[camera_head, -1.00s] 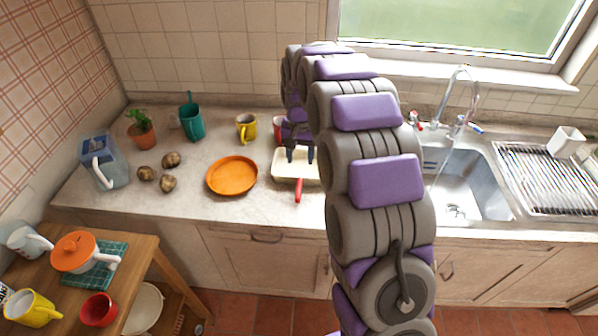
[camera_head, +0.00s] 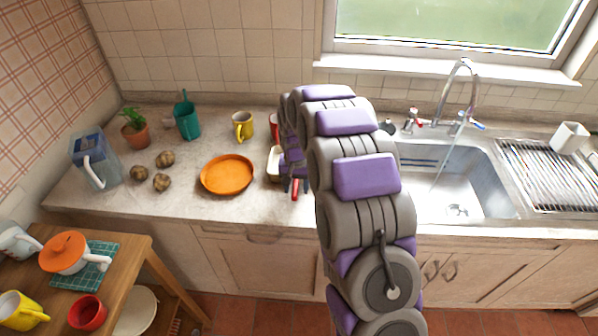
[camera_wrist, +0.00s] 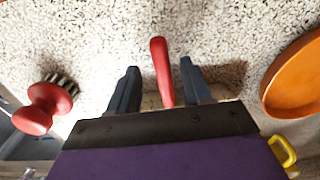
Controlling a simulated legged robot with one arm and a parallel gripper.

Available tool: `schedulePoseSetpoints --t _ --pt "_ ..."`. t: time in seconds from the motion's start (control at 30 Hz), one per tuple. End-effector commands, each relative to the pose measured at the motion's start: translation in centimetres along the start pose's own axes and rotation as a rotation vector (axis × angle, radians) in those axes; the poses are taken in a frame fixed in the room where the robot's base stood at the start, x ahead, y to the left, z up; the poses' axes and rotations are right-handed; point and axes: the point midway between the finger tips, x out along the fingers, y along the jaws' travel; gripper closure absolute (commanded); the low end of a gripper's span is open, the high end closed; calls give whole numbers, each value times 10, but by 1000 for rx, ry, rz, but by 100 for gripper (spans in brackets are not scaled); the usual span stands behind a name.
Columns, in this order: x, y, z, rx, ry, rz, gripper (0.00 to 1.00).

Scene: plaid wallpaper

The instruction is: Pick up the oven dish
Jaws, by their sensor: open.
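A cream rectangular dish (camera_head: 273,163) with a red handle sits on the counter; I take it for the oven dish. My arm hides most of it in the head view. My gripper (camera_head: 296,184) is at its front side, by the handle. In the wrist view the red handle (camera_wrist: 161,70) stands between the two dark, parted fingers of my gripper (camera_wrist: 159,66), with a gap on each side. The gripper's body covers nearly all of the dish there.
A round orange dish (camera_head: 227,175) lies to the left, with a yellow mug (camera_head: 243,125) behind it. A red brush (camera_wrist: 45,105) shows in the wrist view. The sink (camera_head: 455,185) is at the right. Counter in front of the orange dish is clear.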

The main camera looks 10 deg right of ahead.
Motion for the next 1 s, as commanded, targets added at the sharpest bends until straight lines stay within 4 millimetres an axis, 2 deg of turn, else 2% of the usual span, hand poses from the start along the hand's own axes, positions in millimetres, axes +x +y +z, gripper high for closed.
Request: schedulePoseSetpoints --t 0.03,0.13,0.4,0.9,1.0 --pt "11 -2 1 -2 -3 1 51" --pt "23 -1 1 -1 -3 2 51" --pt "26 -1 1 -1 0 0 51" --pt "26 -1 1 0 -1 0 99" --pt "26 -1 1 0 -1 0 100"
